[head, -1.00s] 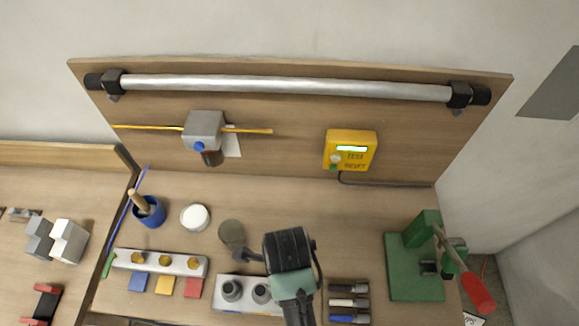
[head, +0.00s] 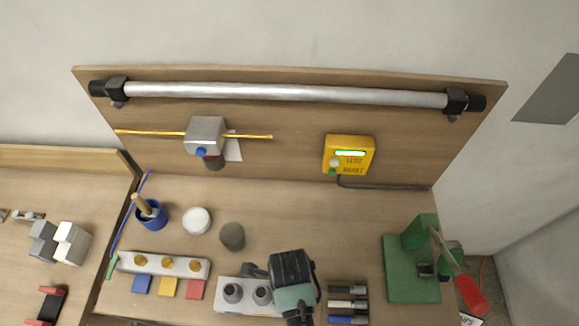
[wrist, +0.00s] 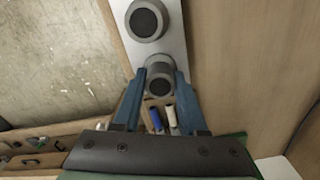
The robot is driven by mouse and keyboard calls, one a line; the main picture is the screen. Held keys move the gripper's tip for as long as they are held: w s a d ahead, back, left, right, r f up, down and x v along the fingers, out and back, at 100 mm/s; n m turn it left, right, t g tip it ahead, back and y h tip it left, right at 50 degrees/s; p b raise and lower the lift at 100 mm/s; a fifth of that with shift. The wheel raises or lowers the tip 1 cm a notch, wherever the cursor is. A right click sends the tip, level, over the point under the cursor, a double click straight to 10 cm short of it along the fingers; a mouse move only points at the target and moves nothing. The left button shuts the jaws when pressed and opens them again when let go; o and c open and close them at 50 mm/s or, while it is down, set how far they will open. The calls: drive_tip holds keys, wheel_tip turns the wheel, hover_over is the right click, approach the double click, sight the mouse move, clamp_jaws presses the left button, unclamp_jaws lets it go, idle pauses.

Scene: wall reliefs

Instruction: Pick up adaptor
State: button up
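Two dark grey cylindrical adaptors stand on a light metal plate (head: 222,307) at the front of the bench. The left one (head: 232,291) is the farther one in the wrist view (wrist: 146,20). The right one (head: 262,295) is the nearer one in the wrist view (wrist: 160,84). My gripper (wrist: 161,78) is open, its blue fingers on either side of the nearer adaptor. I cannot tell whether they touch it. In the head view my gripper (head: 252,270) is just above and beside the right adaptor, mostly hidden by my wrist.
Black, white and blue pens (head: 347,304) lie right of the plate. A green press with a red handle (head: 412,265) stands at the right. A rail with brass nuts (head: 162,265) and coloured blocks (head: 168,287) are left. A dark round disc (head: 232,236) lies behind the plate.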

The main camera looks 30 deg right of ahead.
clamp_jaws()
drive_tip(key=shift+r, duration=0.1)
wheel_tip(320, 180, up, 10)
drive_tip(key=shift+f+b, duration=0.15)
drive_tip(key=shift+b, duration=0.55)
drive_tip(key=shift+r+p, duration=2.35)
drive_tip(key=shift+p, duration=0.35)
drive_tip(key=shift+f, duration=0.1)
